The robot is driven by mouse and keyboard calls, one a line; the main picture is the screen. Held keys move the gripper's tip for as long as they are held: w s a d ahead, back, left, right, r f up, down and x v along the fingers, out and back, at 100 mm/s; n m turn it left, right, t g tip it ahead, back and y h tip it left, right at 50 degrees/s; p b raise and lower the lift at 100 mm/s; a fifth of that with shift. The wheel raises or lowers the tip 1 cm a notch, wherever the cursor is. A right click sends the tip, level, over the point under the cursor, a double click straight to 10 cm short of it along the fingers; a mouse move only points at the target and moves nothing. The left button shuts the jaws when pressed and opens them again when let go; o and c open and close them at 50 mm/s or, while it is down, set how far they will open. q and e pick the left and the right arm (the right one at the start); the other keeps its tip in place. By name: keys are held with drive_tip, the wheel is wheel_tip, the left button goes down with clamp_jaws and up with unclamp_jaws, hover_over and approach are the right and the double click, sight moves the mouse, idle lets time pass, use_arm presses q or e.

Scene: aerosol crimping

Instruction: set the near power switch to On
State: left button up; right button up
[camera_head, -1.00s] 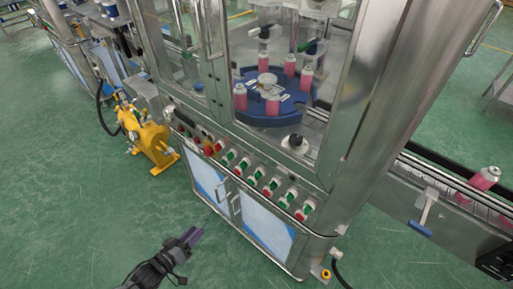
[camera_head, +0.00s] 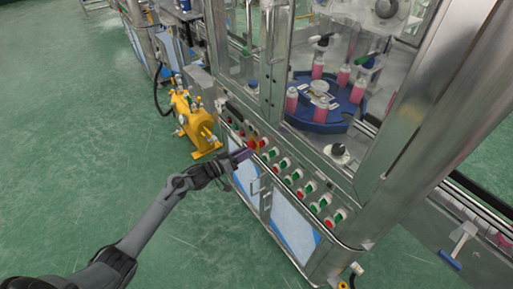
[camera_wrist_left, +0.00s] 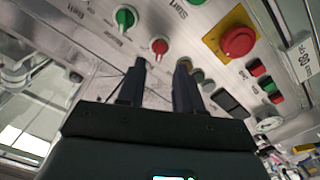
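The control panel (camera_head: 285,165) runs along the front of the crimping machine with a row of red and green knobs. My left gripper (camera_head: 245,154) is at the panel's left part, close to a red mushroom button (camera_head: 253,143). In the left wrist view the fingers (camera_wrist_left: 160,72) are parted with nothing between them. A red knob (camera_wrist_left: 159,47) and a green knob (camera_wrist_left: 125,17) lie beyond the tips. The red button on its yellow plate (camera_wrist_left: 238,42) is to the right. Small dark round controls are partly hidden by the right finger. I cannot tell which control is the near power switch.
A yellow pump-like unit (camera_head: 195,122) stands left of the panel. Cabinet doors with handles (camera_head: 254,180) are below it. Pink cans sit on a blue turntable (camera_head: 325,119) behind glass. A conveyor is at the right. The green floor at left is free.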

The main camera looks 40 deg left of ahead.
sight(261, 143)
use_arm(q)
drive_tip(key=shift+b+x, duration=0.6)
drive_tip(key=shift+x, duration=2.3)
drive_tip(key=shift+c, duration=0.3)
clamp_jaws()
